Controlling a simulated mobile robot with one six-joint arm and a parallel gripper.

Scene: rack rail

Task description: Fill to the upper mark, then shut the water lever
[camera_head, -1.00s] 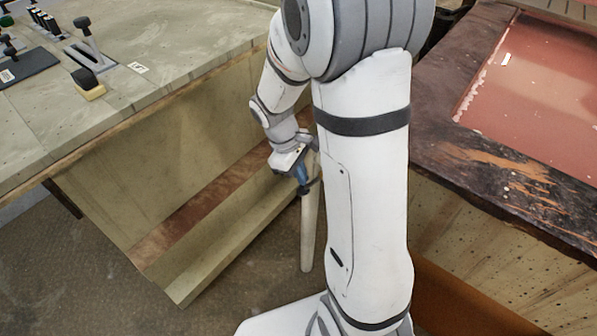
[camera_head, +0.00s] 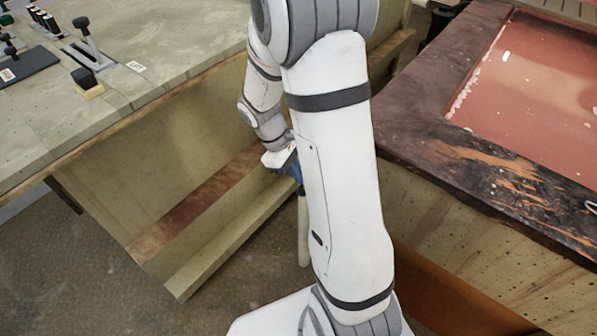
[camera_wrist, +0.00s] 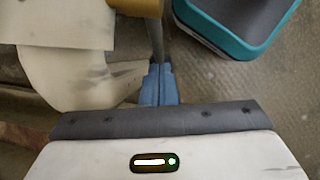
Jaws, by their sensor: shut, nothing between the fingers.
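My gripper (camera_wrist: 158,85) shows blue fingers pressed together and empty in the wrist view. In the head view its blue part (camera_head: 296,171) is low beside the left counter's side panel, partly hidden by my arm. A lever with a black knob (camera_head: 82,26) stands in a slotted metal plate on the left counter, far from my gripper. A smaller black-handled lever (camera_head: 8,42) stands on a dark panel at the left edge. I cannot tell which is the water lever. No fill mark or water level can be made out.
A black knob on a yellow block (camera_head: 88,84) and several black-capped cylinders (camera_head: 45,20) are on the left counter (camera_head: 150,92). A reddish basin (camera_head: 540,90) with a dark wooden rim is at right. A teal-rimmed dark bin (camera_wrist: 235,25) is near my fingers in the wrist view.

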